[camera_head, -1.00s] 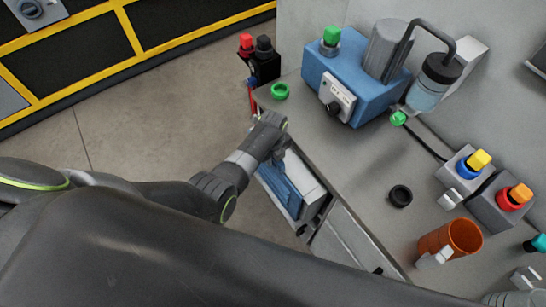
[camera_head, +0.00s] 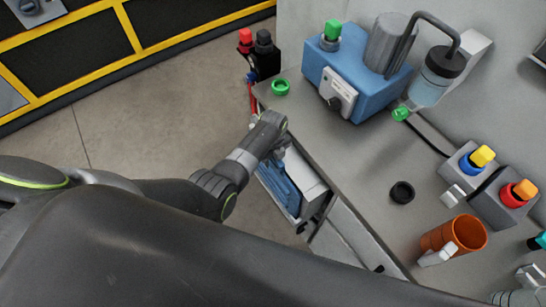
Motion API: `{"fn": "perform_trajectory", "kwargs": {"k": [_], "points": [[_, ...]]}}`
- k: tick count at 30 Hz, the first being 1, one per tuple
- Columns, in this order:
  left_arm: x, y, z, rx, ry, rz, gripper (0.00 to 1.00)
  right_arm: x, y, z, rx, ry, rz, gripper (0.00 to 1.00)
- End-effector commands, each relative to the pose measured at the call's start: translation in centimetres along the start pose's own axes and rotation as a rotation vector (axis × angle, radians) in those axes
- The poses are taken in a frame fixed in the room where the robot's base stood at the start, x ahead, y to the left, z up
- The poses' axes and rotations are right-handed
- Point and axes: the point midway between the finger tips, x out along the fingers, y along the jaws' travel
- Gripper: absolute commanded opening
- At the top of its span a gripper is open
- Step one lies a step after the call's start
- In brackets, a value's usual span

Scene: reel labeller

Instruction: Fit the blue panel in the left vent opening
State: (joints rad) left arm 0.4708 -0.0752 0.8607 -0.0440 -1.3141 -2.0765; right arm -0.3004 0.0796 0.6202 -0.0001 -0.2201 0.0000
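A blue panel-like part (camera_head: 279,188) shows low at the bench's front left corner, beside a white-topped box or drawer (camera_head: 303,172). I cannot tell whether it sits in a vent opening or stands apart. My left arm reaches in from the left, and its wrist is above and beside the blue part. My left gripper (camera_head: 284,146) is at the bench edge, mostly hidden behind the wrist, so its fingers and any hold do not show. My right gripper is not in view. No vent opening can be made out clearly.
The grey bench (camera_head: 345,160) holds a blue machine (camera_head: 366,92), a green ring (camera_head: 281,87), a black ring (camera_head: 402,192), an orange cup (camera_head: 440,238) and button boxes (camera_head: 505,196). A yellow-framed black barrier (camera_head: 75,50) stands at the back left. The floor (camera_head: 165,100) between is clear.

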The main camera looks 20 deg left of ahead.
Motion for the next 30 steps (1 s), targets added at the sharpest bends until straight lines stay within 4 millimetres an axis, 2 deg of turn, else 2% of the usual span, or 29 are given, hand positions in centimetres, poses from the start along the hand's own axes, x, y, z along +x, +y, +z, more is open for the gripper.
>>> {"fn": "perform_trajectory", "kwargs": {"k": [8,14,23,30], "points": [[0.2,0.2,-0.1,0.0,0.003,0.003,0.45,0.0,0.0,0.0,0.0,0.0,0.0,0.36],[-1.1,0.1,-0.1,0.0,0.001,0.0,0.45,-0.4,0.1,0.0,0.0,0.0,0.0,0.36],[-6.0,0.0,0.0,-0.001,-0.001,-0.002,0.45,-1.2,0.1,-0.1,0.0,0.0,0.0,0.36],[-10.6,-0.1,0.0,0.0,-0.002,-0.003,0.45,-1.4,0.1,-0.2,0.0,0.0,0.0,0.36]]}}
